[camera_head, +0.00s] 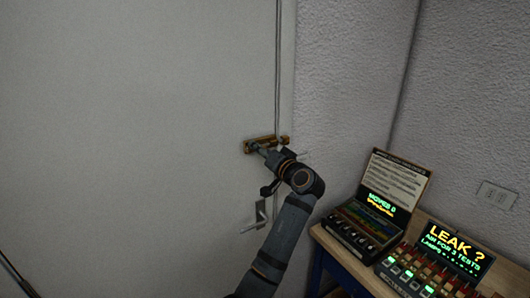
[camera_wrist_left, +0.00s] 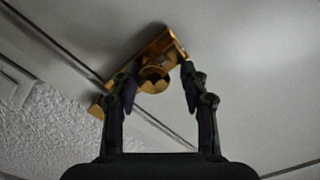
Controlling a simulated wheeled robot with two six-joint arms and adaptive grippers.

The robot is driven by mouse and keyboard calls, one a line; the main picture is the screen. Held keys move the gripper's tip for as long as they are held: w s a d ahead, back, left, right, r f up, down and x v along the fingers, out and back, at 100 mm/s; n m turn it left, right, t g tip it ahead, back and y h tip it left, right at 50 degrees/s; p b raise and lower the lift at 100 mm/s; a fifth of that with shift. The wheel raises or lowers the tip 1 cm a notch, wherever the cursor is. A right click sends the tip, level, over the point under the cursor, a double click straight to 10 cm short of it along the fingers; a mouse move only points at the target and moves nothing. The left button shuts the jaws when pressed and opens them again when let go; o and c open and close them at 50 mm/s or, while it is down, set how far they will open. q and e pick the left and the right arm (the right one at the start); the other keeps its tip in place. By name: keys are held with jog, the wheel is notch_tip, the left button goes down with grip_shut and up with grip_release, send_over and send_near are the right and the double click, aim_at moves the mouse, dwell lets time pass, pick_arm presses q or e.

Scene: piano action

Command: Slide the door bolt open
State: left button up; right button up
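The brass door bolt (camera_head: 284,140) is mounted across the seam at the right edge of the pale door (camera_head: 150,120). In the left wrist view the bolt (camera_wrist_left: 166,45) runs diagonally, with a round brass knob (camera_wrist_left: 154,80) standing out toward the camera. My left gripper (camera_head: 258,148) is at the bolt and covers part of it in the head view. In the left wrist view my left gripper (camera_wrist_left: 159,75) is open, one finger on each side of the knob. I cannot tell whether either finger touches it. My right gripper is out of view.
A metal lever handle (camera_head: 261,212) is on the door below the bolt, close to my left arm. A wooden table (camera_head: 345,258) at the lower right carries two lit consoles (camera_head: 380,195) (camera_head: 455,250). A textured wall (camera_head: 345,70) adjoins the door.

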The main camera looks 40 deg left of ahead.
pick_arm(q)
jog(key=shift+o, duration=0.8)
jog(key=shift+s+a+r, duration=0.1)
jog(key=shift+a, duration=0.3)
jog(key=shift+f, duration=0.2)
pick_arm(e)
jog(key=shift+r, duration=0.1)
pick_arm(q)
jog(key=shift+f, duration=0.1)
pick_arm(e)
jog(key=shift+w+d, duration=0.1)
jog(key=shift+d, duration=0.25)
pick_arm(q)
jog(key=shift+d, duration=0.2)
jog(key=v, duration=0.7)
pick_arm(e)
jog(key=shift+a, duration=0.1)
pick_arm(q)
jog(key=shift+d, duration=0.1)
